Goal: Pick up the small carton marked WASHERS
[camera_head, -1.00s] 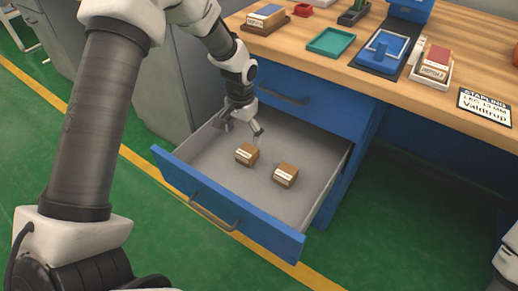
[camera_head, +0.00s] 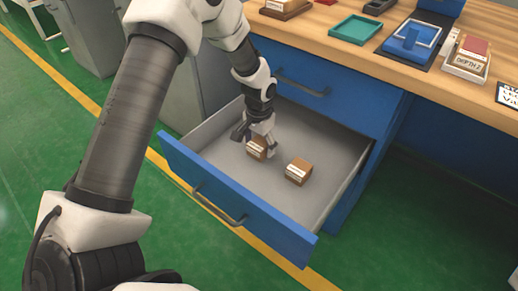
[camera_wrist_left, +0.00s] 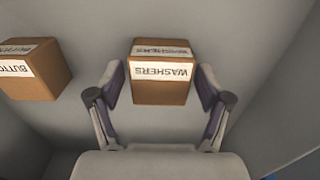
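The small brown carton marked WASHERS (camera_head: 257,148) lies in the open drawer, towards its left side. In the left wrist view the WASHERS carton (camera_wrist_left: 160,88) shows its white label upside down. My left gripper (camera_head: 256,140) is down in the drawer around this carton. In the left wrist view my left gripper (camera_wrist_left: 160,76) is open, one finger on each side of the carton, with narrow gaps visible. A second brown carton (camera_head: 298,171) lies to the right; its label reads BUTTO… in the wrist view (camera_wrist_left: 36,70). My right gripper is out of view.
The open blue drawer (camera_head: 235,205) has a grey inside with bare floor around the cartons.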

